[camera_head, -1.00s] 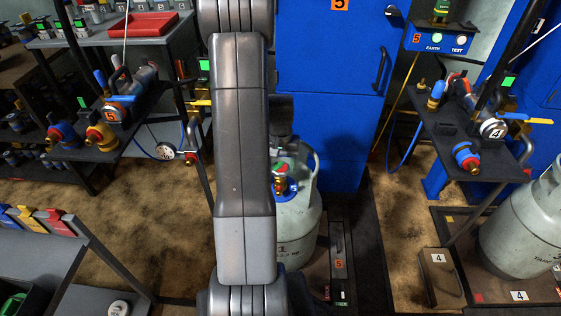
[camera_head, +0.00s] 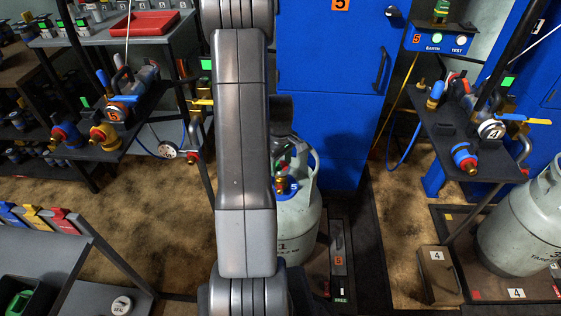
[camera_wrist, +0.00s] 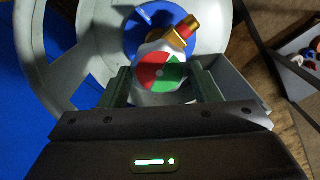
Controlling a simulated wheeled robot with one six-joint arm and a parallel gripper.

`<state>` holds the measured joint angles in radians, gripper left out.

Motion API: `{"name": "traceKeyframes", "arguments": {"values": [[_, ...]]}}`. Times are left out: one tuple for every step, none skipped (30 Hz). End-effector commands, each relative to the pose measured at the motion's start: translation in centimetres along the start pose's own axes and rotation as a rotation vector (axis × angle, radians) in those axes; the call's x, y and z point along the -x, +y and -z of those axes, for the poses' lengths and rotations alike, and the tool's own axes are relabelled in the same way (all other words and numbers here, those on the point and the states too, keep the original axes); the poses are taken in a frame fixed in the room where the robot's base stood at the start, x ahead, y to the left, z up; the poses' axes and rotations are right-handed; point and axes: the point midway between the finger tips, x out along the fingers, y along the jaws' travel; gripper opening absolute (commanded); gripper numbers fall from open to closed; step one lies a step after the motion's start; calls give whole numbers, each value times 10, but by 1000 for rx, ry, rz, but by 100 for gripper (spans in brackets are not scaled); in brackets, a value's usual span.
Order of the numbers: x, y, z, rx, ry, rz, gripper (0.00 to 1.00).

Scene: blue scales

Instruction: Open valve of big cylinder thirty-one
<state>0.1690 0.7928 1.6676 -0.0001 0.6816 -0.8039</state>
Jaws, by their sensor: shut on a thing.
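The big grey cylinder (camera_head: 300,222) stands upright beside my arm, on the platform marked 5. Its printed number is partly hidden by my arm; a 1 shows. Its valve has a blue collar (camera_wrist: 131,36), a brass outlet with a red end (camera_wrist: 183,33), and a round knob (camera_wrist: 158,74) with a red and green face on a white body. In the wrist view my gripper (camera_wrist: 161,88) has one finger on each side of the knob and is shut on it. In the head view my arm hides most of the gripper.
A blue cabinet (camera_head: 329,130) stands behind the cylinder. A shelf with valve fittings (camera_head: 110,135) is at left, another (camera_head: 465,140) at right. A second grey cylinder (camera_head: 515,235) stands at right by a 4 marker.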

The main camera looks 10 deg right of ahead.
Motion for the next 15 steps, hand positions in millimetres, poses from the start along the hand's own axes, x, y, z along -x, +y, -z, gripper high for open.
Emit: {"name": "traceKeyframes", "arguments": {"values": [[2,1,1,45,3,-3,34],[2,1,1,74,3,-3,34],[2,1,1,111,3,-3,34],[2,1,1,140,3,-3,34],[2,0,1,169,3,-3,34],[2,0,1,206,2,-3,34],[2,0,1,235,2,-3,34],[2,0,1,263,2,-3,34],[2,0,1,301,2,-3,34],[2,0,1,330,2,-3,34],[2,0,1,358,2,-3,34],[2,0,1,396,2,-4,34],[2,0,1,425,2,-4,34],[2,0,1,453,2,-4,34],[2,0,1,491,2,-4,34]]}}
